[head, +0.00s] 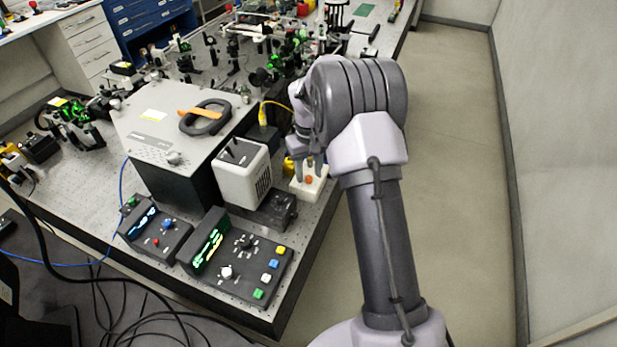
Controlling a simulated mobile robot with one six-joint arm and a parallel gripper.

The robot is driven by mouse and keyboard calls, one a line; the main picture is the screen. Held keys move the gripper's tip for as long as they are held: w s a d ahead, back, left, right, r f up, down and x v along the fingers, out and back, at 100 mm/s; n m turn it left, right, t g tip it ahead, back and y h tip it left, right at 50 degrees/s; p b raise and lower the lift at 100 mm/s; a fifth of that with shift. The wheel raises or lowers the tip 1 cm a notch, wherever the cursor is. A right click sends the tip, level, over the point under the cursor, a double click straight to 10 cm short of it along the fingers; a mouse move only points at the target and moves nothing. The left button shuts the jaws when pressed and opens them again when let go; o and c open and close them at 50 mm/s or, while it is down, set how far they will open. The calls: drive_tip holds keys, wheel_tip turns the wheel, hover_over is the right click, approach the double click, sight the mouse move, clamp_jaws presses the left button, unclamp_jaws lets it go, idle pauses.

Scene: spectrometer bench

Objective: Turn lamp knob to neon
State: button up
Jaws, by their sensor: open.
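A black control box (268,262) stands at the front corner of the bench. It has a lit green display, a dark knob (247,242) with small markings around it, a pale knob (226,271) and several coloured buttons. I cannot read the markings, so I cannot tell which knob is the lamp knob or where it points. My gripper (308,164) is open, fingers down, over a small white box (310,187) with an orange button at the bench's right edge. It is behind and to the right of the control box. I cannot tell whether the fingers touch the white box.
A white vented housing (243,174) stands behind the control box, and a large grey instrument (180,130) behind that. A second black box (155,232) with a display is on the left. Optics crowd the far bench. The floor (455,150) on the right is clear.

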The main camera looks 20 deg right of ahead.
drive_tip(key=shift+f, duration=0.65)
drive_tip(key=shift+w, duration=0.1)
clamp_jaws()
drive_tip(key=shift+m, duration=0.3)
drive_tip(key=m, duration=0.4)
drive_tip(key=shift+m+b, duration=0.45)
drive_tip(key=shift+m, duration=2.05)
drive_tip(key=shift+r, duration=0.1)
unclamp_jaws()
